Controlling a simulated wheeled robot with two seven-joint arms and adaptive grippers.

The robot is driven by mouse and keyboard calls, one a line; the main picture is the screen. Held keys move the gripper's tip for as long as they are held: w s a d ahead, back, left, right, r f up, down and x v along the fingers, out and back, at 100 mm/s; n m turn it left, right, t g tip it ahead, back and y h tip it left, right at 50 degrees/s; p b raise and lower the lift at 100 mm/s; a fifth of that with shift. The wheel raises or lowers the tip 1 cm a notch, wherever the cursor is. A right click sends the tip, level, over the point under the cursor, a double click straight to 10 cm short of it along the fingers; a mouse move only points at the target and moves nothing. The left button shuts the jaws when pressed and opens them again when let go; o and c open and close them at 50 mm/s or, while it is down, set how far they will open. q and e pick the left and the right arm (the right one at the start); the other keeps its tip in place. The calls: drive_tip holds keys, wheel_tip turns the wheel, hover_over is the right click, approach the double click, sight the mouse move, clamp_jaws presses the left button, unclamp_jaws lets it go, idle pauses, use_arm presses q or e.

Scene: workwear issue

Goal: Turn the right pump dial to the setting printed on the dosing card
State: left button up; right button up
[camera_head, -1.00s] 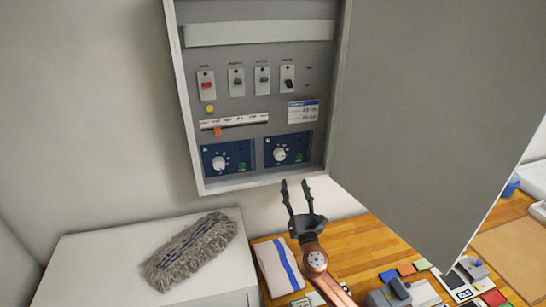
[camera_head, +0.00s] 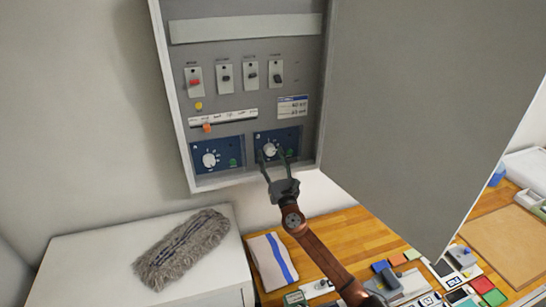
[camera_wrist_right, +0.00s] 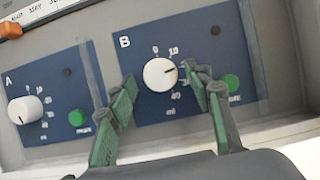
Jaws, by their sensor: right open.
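The right pump dial, a white knob on the blue panel marked B (camera_head: 270,149), sits low in the wall cabinet; it also shows in the right wrist view (camera_wrist_right: 160,74). Its pointer mark is directed right and slightly up. My right gripper (camera_head: 274,160) is open, its fingers just below and to either side of this knob. In the right wrist view the green-padded fingers (camera_wrist_right: 162,95) flank it, with no clear contact. The left pump dial (camera_head: 209,160) is on panel A. The dosing card (camera_head: 293,108), white with a blue header, is above panel B; its print is unreadable. My left gripper is not in view.
The open cabinet door (camera_head: 415,110) stands to the right of the dials. Several switches (camera_head: 251,74) and a slider strip with an orange tab (camera_head: 207,127) are above. A mop head (camera_head: 182,248) lies on the white cabinet below left.

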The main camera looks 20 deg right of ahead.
drive_tip(key=shift+d, duration=0.2)
drive_tip(key=c, duration=1.1)
drive_tip(key=shift+a, duration=0.1)
drive_tip(key=shift+c, duration=0.2)
drive_tip(key=shift+m, duration=0.5)
drive_tip(key=m+h, duration=0.1)
drive_tip(key=m, duration=0.1)
drive_tip(key=m+h, duration=0.1)
drive_tip(key=shift+a+m+h, duration=0.2)
drive_tip(key=shift+m+h, duration=0.2)
drive_tip(key=shift+a+r+m+g+h, duration=0.1)
drive_tip(key=shift+m+g+h, duration=0.45)
drive_tip(key=shift+m, duration=1)
drive_tip(key=shift+a+m+g+h, duration=0.1)
drive_tip(key=shift+m+g+h, duration=0.15)
drive_tip(key=shift+m+h, duration=0.95)
drive_tip(key=shift+m+y, duration=0.35)
drive_tip(key=shift+m, duration=0.2)
